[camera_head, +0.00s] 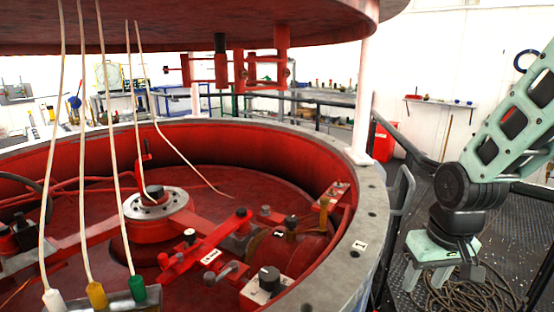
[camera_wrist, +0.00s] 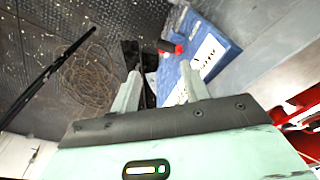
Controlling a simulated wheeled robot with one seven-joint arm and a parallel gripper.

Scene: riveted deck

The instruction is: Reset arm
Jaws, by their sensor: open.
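My gripper (camera_head: 424,284) hangs at the right of the head view, pale green with a dark wrist joint above it. It points down, outside the rim of the big red round vessel (camera_head: 250,165). Its two fingers are apart with nothing between them. In the wrist view the gripper (camera_wrist: 160,78) also shows both fingers spread and empty. The deck and a blue box (camera_wrist: 224,44) with a white label lie beyond the fingertips.
A coiled rope (camera_head: 478,296) lies on the riveted deck below and to the right of my gripper. A grey handrail (camera_head: 399,200) stands between the vessel's grey rim and my arm. A red lid (camera_head: 200,22) overhangs the vessel on a white post (camera_head: 365,95).

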